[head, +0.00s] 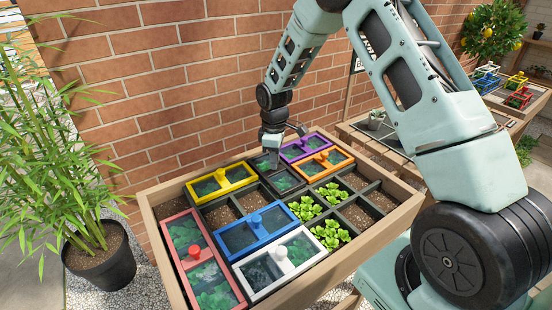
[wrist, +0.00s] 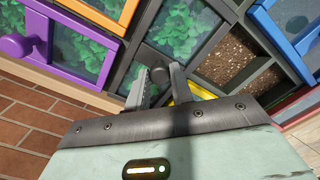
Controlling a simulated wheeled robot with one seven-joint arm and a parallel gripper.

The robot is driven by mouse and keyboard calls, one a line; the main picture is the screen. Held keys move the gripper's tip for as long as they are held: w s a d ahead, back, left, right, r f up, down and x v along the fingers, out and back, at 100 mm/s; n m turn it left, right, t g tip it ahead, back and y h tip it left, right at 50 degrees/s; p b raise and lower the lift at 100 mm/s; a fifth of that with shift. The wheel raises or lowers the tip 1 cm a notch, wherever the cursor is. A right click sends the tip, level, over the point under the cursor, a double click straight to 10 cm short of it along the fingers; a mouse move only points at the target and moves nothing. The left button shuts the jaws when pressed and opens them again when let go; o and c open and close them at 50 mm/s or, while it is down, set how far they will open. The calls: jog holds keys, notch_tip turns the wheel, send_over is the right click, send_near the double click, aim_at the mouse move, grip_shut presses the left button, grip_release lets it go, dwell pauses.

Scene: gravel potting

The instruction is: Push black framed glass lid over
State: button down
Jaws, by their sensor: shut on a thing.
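The black framed glass lid (head: 282,183) lies at the back of the planter box, between the yellow lid and the purple and orange lids. Green leaves show through its panes. It also shows in the wrist view (wrist: 193,52), with its round dark knob (wrist: 160,74) at the fingertips. My gripper (head: 272,150) comes down from above at the lid's back part. In the wrist view my gripper (wrist: 160,82) has its two fingers on either side of the knob, shut on it. In the head view the gripper hides the knob.
Purple (head: 303,145), orange (head: 325,163), yellow (head: 222,182), blue (head: 252,230), white (head: 281,262) and red (head: 200,262) lids cover nearby cells. Open cells hold soil or lettuce (head: 331,234). A brick wall (head: 190,80) stands close behind the planter box (head: 393,232).

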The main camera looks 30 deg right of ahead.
jog(key=shift+w+r, duration=0.1)
jog(key=shift+w, duration=0.2)
jog(key=c, duration=1.2)
grip_release()
notch_tip(320, 180, up, 17)
jog(key=b, duration=0.1)
jog(key=shift+r, duration=0.15)
